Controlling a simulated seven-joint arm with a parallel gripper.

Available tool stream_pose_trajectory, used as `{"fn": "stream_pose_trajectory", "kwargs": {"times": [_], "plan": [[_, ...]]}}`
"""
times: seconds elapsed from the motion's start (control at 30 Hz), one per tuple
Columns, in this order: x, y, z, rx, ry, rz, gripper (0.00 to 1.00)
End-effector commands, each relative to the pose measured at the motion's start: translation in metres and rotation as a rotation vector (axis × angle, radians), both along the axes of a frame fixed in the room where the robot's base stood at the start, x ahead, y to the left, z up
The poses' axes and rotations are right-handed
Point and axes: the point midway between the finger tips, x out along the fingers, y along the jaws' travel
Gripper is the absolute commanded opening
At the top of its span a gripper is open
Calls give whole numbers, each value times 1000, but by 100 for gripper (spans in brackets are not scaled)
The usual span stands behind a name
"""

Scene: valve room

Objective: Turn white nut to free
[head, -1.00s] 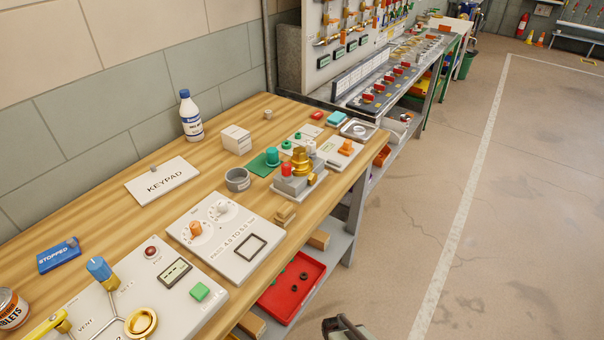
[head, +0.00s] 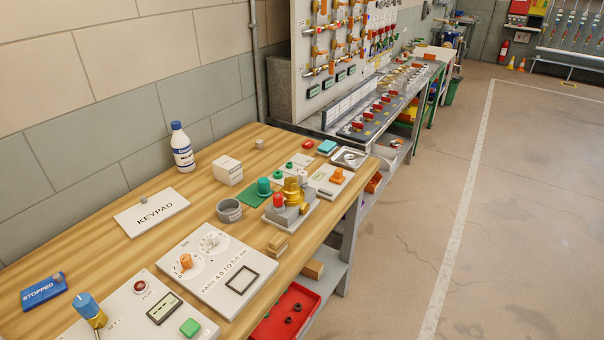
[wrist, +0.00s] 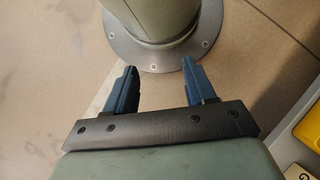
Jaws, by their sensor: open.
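A small grey block on a white plate (head: 306,216) carries a brass fitting (head: 292,190), a red cap (head: 278,200) and a whitish piece (head: 302,176) behind the brass. This piece may be the white nut, but it is small and partly hidden. A white knob (head: 212,239) also sits on the panel with two dials, beside an orange knob (head: 186,262). My gripper (wrist: 159,72) shows only in the wrist view. Its blue fingers are apart with nothing between them, over the floor, away from the block.
A red tray (head: 285,318) sits below. The floor (head: 400,220) to the right is clear.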

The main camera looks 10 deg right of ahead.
Motion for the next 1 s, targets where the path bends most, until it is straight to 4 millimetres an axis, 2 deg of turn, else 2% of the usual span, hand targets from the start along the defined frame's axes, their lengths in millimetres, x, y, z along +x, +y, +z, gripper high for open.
{"fn": "stream_pose_trajectory", "kwargs": {"times": [0.17, 0.27, 0.47, 0.6, 0.77, 1.0], "plan": [[44, -12, -4, -9, -67, -56, 57], [84, -26, -3, -22, -131, -111, 57], [164, -66, 9, -53, -262, -225, 57], [217, -102, 24, -79, -351, -305, 57], [274, -151, 48, -113, -455, -394, 57], [346, -238, 98, -173, -605, -528, 57]]}}
